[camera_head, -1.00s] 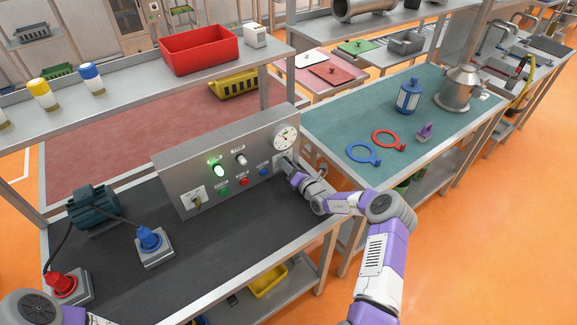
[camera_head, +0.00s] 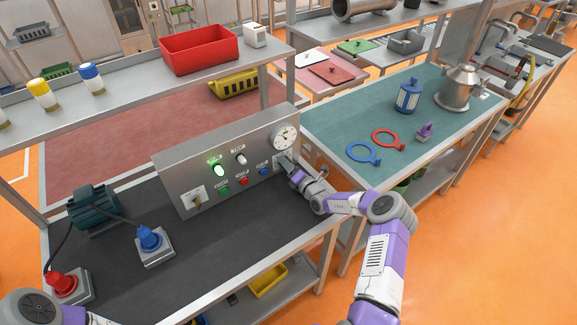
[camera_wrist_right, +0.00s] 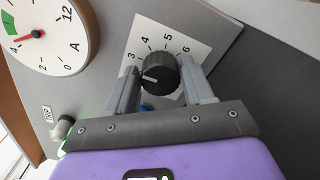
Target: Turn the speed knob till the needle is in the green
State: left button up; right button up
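The black speed knob (camera_wrist_right: 160,73) sits on a white scale plate in the right wrist view, with 3 to 6 readable. Its white mark points left, below the 3. My right gripper (camera_wrist_right: 160,88) has one finger on each side of the knob and looks closed on it; in the head view the gripper (camera_head: 287,166) hides the knob. The round gauge (camera_wrist_right: 45,35) shows at upper left, and also in the head view (camera_head: 285,137). Its red needle (camera_wrist_right: 26,40) points near the 4, close beside the lower edge of the green band (camera_wrist_right: 8,23). My left gripper is out of view.
The grey control panel (camera_head: 176,172) carries a lit green lamp (camera_head: 218,170), a white lamp, coloured buttons and a rotary switch (camera_head: 195,201).

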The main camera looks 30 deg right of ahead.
jog(key=shift+o, duration=1.2)
jog(key=shift+s, duration=0.1)
jog(key=s, duration=0.7)
jog(key=shift+s+d+p, duration=0.15)
jog(key=shift+d+p, duration=0.1)
jog(key=shift+p, duration=0.05)
